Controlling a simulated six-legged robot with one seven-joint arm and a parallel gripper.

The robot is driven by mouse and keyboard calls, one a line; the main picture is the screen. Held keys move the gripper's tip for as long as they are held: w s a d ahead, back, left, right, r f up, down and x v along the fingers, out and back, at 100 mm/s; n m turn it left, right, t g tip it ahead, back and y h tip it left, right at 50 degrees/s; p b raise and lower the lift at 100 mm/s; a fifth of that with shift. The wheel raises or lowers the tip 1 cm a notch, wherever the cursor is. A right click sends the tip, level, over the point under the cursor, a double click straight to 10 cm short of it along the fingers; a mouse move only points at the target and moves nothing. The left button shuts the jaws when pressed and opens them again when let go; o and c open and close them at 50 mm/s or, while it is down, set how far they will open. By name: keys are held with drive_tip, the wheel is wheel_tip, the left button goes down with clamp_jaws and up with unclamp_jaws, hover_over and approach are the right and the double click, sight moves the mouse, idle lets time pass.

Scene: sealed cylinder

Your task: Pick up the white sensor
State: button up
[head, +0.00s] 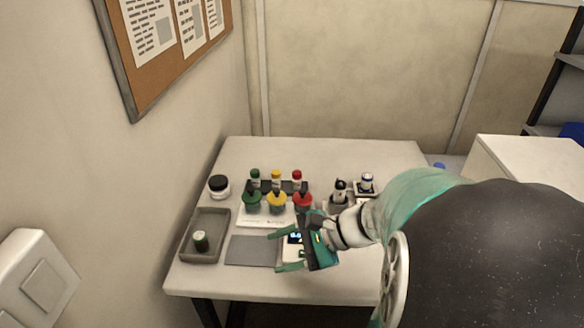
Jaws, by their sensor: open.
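My gripper (275,253) is open, with its teal fingers pointing left above the front of the table. Nothing shows between its fingertips. I cannot tell for sure which thing is the white sensor. One candidate is a small white upright piece with a blue band (367,180), standing on a dark and white base behind my wrist. Beside it is a black-topped piece (340,187) in a grey holder. A white device with a lit screen (290,252) lies under my gripper, partly hidden by it.
A wall borders the left. The table's back is clear.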

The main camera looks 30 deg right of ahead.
sight(344, 193)
drive_tip(key=d+m+t, duration=0.2)
drive_tip(key=d, duration=0.1)
drive_tip(key=w+d+m+t+h, duration=0.1)
drive_tip(key=d+m, duration=0.2)
drive_tip(key=d+m+t, duration=0.2)
drive_tip(key=d, duration=0.1)
drive_tip(key=shift+w+d+f+t, duration=0.1)
drive_tip(key=shift+w+f+t, duration=0.2)
drive_tip(key=shift+f, duration=0.1)
drive_tip(key=s+d+m+t+h, duration=0.1)
drive_tip(key=d+m+h, duration=0.1)
drive_tip(key=d, duration=0.3)
drive_tip(key=s+d+f+m+t+h, duration=0.1)
drive_tip(key=d+m+t+h, duration=0.1)
drive_tip(key=d+m+h, duration=0.1)
drive_tip(key=s+d+f+m+t+h, duration=0.1)
drive_tip(key=d+m+t+h, duration=0.1)
drive_tip(key=d+m, duration=0.3)
drive_tip(key=shift+s+d+f+m+h, duration=0.15)
drive_tip(key=shift+s+d+m+h, duration=0.2)
drive_tip(key=shift+d+h, duration=0.65)
drive_tip(key=shift+d, duration=0.05)
drive_tip(key=w, duration=1.3)
drive_tip(key=shift+w, duration=0.25)
drive_tip(key=c, duration=1.1)
